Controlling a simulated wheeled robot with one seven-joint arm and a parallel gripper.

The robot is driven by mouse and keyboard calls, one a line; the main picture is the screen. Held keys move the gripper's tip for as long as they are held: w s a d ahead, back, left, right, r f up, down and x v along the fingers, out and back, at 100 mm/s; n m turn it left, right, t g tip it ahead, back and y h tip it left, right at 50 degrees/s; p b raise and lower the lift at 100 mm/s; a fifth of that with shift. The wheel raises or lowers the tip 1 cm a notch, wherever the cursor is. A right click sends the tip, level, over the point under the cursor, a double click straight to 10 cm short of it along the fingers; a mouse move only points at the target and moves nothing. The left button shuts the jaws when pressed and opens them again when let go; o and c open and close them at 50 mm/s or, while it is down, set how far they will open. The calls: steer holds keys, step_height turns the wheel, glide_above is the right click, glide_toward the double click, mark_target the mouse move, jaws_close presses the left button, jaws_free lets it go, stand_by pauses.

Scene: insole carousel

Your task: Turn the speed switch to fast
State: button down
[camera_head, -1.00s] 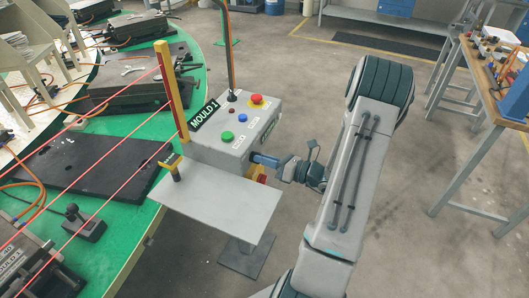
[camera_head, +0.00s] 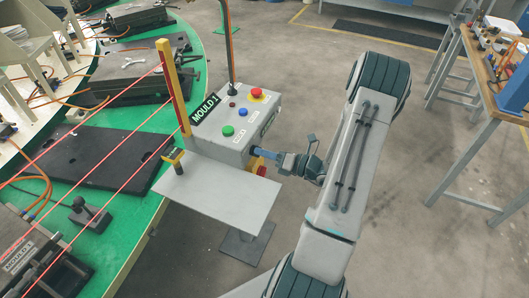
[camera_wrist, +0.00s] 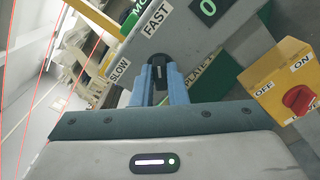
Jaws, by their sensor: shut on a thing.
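The speed switch (camera_wrist: 158,67) is a small black knob on the grey side face of the control box (camera_head: 225,152). In the wrist view it sits between a SLOW label (camera_wrist: 120,70) at its left and a FAST label (camera_wrist: 157,20) above it. My gripper (camera_wrist: 160,82) has its two blue fingers shut on the knob, one on each side. In the head view my gripper (camera_head: 258,152) reaches the box's right side, and its fingers hide the switch there. The knob's exact pointing direction is hard to tell.
Buttons, including a red emergency stop (camera_head: 257,93), sit on the box top. A yellow box with a red OFF/ON knob (camera_wrist: 297,98) is close at right. A grey shelf (camera_head: 220,195) lies below. Red beams cross the green carousel (camera_head: 130,228) at left.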

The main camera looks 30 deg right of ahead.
steer(key=c, duration=1.4)
jaws_free()
steer(key=shift+c, duration=0.2)
steer(key=b+v, duration=0.2)
steer(key=v, duration=1.2)
steer(key=shift+b, duration=0.35)
steer(key=shift+w, duration=0.1)
